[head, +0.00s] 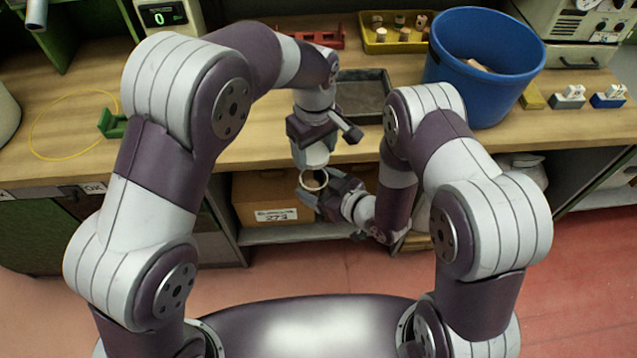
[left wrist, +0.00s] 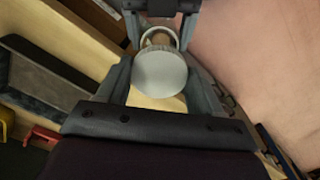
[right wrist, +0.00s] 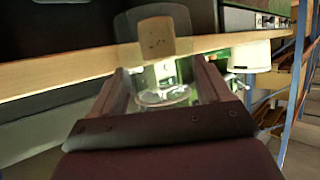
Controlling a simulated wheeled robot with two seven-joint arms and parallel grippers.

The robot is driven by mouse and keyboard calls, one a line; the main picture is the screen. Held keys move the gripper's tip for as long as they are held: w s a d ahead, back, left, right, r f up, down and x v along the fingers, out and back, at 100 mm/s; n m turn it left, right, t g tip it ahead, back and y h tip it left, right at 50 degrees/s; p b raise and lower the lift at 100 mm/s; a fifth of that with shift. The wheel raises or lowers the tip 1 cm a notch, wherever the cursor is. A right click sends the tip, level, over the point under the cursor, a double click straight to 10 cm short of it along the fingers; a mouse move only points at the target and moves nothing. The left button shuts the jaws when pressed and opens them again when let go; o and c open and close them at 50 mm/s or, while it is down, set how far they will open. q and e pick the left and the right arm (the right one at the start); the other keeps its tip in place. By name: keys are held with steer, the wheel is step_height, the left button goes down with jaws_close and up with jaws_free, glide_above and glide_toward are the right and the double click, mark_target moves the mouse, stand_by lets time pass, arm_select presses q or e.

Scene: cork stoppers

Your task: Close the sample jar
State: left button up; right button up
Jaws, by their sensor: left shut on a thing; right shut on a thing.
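My left gripper (head: 313,160) points down and is shut on a pale, round-topped stopper. Its disc-like top (left wrist: 160,73) shows between the fingers in the left wrist view. My right gripper (head: 322,188) comes in from the right, lower down, shut on the sample jar, whose round pale rim (head: 313,180) faces up. The jar's glass (right wrist: 165,97) shows between the fingers in the right wrist view. A brown cork-like part (right wrist: 155,37) in a translucent outline appears above it there. The stopper looks just above the jar mouth; whether they touch I cannot tell.
Both grippers are in front of the bench edge. A dark tray (head: 362,96), a blue bin (head: 485,75) and a yellow tray (head: 378,42) with corks stand on the bench. A red rack (head: 310,42) is behind. A cardboard box (head: 255,195) sits on the shelf below.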

arm_select(q)
steer(key=shift+f, duration=2)
steer(key=shift+f, duration=0.9)
steer(key=shift+f, duration=0.55)
